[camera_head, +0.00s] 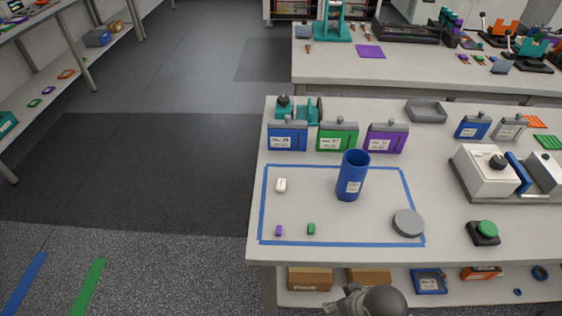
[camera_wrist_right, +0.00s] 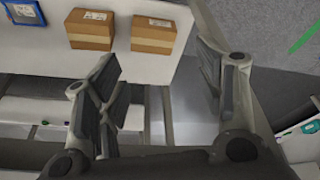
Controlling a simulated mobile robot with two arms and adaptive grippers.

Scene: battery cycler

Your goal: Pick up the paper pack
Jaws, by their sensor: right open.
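A small white pack (camera_head: 281,185), which looks like the paper pack, lies on the table inside a blue taped outline, near its upper left corner. My right gripper (camera_wrist_right: 155,92) is open and empty in the right wrist view, its two fingers spread wide. It faces the lower shelf, where two brown boxes show beyond the fingers. The white pack does not show in that view. A rounded grey part of my arm (camera_head: 378,301) shows at the bottom of the head view, by the table's front edge. My left gripper is not in view.
A blue cylinder (camera_head: 351,177), a grey disc (camera_head: 408,223), a purple piece (camera_head: 278,231) and a green piece (camera_head: 311,229) stand near the pack. Blue, green (camera_head: 338,136) and purple cases line the back. A brown box (camera_head: 310,279) sits on the lower shelf.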

